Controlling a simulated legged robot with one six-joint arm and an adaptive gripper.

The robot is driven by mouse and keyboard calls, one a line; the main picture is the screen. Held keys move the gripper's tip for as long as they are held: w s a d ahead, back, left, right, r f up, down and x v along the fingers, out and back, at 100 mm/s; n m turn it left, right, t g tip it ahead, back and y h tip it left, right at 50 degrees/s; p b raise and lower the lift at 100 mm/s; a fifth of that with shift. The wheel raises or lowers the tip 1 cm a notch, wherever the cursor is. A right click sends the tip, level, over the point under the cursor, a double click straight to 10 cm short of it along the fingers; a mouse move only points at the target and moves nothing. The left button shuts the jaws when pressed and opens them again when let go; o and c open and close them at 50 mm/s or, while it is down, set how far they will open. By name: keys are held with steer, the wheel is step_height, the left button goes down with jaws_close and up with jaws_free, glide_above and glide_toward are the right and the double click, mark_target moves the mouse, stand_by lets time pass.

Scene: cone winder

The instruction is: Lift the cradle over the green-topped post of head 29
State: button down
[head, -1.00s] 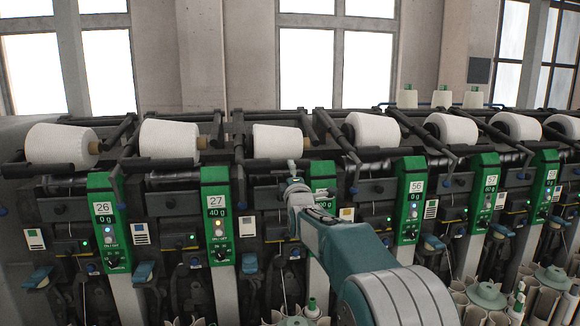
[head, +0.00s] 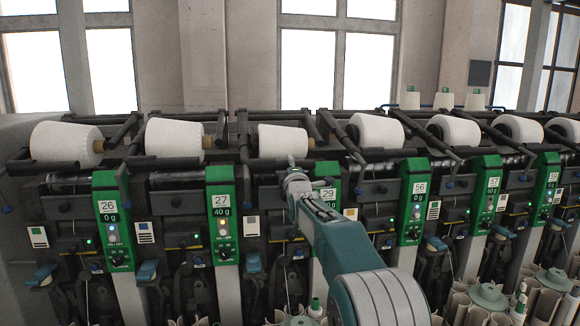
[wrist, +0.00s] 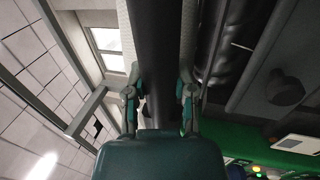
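Head 29 has a green-topped post (head: 327,192) with its number label on top, partly covered by my arm. A white yarn package (head: 283,140) lies in the cradle above and behind it. The cradle's dark front bar (head: 262,166) shows just left of my gripper (head: 292,163), which is at the front of the package, left of the post top. In the wrist view, a thick dark bar (wrist: 157,45) runs between the two fingers of my gripper (wrist: 159,88). The fingers are close along both its sides; whether they press on it is not clear.
Neighbouring posts of head 27 (head: 222,212) and head 56 (head: 413,200) stand left and right, with packages and dark cradle arms above. Paper tubes (head: 480,300) stand at lower right. Windows and a wall are behind the machine.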

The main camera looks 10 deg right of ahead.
steer(key=shift+d+f, duration=0.15)
steer(key=shift+d, duration=0.4)
step_height(320, 180, up, 11)
steer(key=s, duration=0.1)
steer(key=shift+s+d, duration=0.15)
steer(key=shift+s, duration=0.15)
steer(key=shift+f, duration=0.15)
steer(key=shift+c, duration=2.2)
jaws_free()
steer(key=shift+d, duration=0.1)
steer(key=shift+s+a, duration=0.1)
steer(key=shift+a, duration=0.1)
